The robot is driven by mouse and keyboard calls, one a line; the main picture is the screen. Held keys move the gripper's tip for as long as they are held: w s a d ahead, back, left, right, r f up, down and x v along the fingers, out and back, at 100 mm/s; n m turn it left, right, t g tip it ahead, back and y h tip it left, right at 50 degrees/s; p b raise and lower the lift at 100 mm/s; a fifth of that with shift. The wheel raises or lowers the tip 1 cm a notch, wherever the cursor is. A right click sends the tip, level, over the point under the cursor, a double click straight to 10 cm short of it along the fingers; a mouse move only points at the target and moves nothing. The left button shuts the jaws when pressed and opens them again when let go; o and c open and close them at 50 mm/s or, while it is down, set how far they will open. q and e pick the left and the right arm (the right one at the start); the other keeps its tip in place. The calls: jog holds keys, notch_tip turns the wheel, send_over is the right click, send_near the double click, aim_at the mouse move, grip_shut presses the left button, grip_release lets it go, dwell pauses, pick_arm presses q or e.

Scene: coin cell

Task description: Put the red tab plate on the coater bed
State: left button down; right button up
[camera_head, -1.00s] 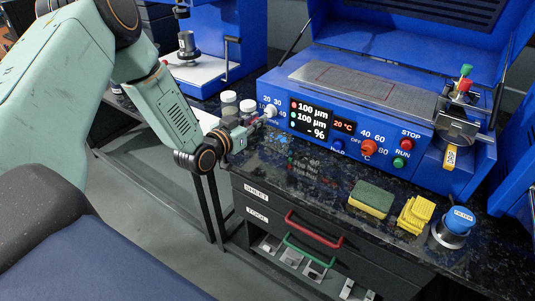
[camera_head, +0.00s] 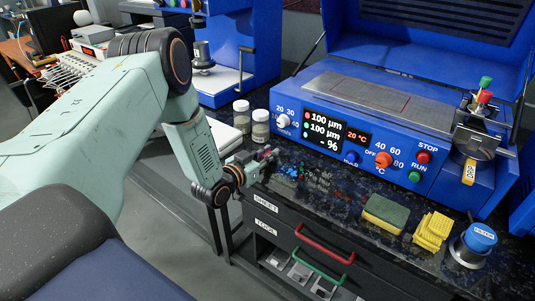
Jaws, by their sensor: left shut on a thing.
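My left gripper (camera_head: 263,157) is over the near left edge of the dark bench, in front of the blue coater (camera_head: 325,158). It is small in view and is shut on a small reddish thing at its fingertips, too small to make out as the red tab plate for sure. The coater bed (camera_head: 345,85) is a flat grey plate on top of the coater, with a thin red outline on it and nothing seen lying there. The coater's lid stands open behind the bed. My right gripper is not in view.
Two jars (camera_head: 260,126) stand left of the coater's white knob (camera_head: 283,121). Drawers with a red handle (camera_head: 324,243) and a green handle are below the bench edge.

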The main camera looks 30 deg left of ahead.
pick_arm(q)
jog(key=c, duration=1.3)
grip_release()
jog(key=shift+f, duration=0.15)
